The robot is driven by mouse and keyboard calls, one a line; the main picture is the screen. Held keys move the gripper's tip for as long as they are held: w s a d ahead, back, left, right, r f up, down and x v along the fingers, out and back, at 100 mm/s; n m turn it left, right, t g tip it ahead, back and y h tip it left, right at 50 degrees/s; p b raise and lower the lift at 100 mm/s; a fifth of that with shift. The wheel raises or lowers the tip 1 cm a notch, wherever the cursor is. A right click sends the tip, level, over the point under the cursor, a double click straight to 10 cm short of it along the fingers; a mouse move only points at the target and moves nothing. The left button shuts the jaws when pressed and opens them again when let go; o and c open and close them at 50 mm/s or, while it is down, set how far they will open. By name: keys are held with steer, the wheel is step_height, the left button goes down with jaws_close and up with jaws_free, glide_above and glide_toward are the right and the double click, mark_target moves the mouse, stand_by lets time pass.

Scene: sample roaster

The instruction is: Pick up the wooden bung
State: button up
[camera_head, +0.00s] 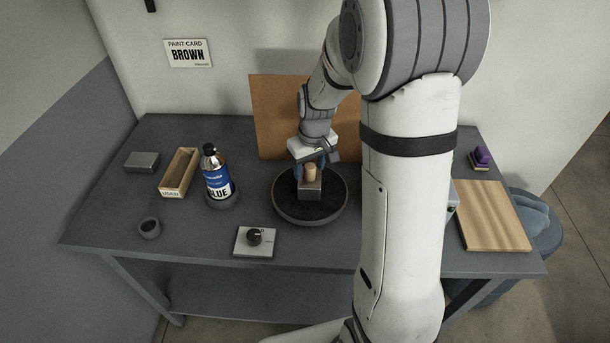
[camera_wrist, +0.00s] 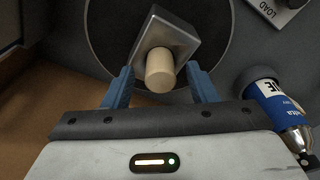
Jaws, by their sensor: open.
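The wooden bung (camera_head: 310,172) is a short, pale cylinder. It stands upright in or on a grey metal block (camera_head: 311,191), which sits on a round dark dish (camera_head: 283,207) with a raised rim. The wrist view shows the bung (camera_wrist: 160,75) and the block (camera_wrist: 166,32) too; how deep the bung sits cannot be told. My gripper (camera_head: 309,176) is over the dish. Its blue fingers are open, one on each side of the bung, with a visible gap on both sides in the wrist view (camera_wrist: 160,69). Nothing is held.
A blue-labelled bottle (camera_head: 216,178) stands left of the dish, beside a wooden tray (camera_head: 178,172). A knob panel (camera_head: 255,241) lies in front. A brown board (camera_head: 274,118) stands close behind. My arm hides part of the table right of the dish.

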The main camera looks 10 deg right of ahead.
steer(key=c, duration=1.1)
steer(key=shift+o, duration=0.2)
steer(key=shift+r, duration=0.1)
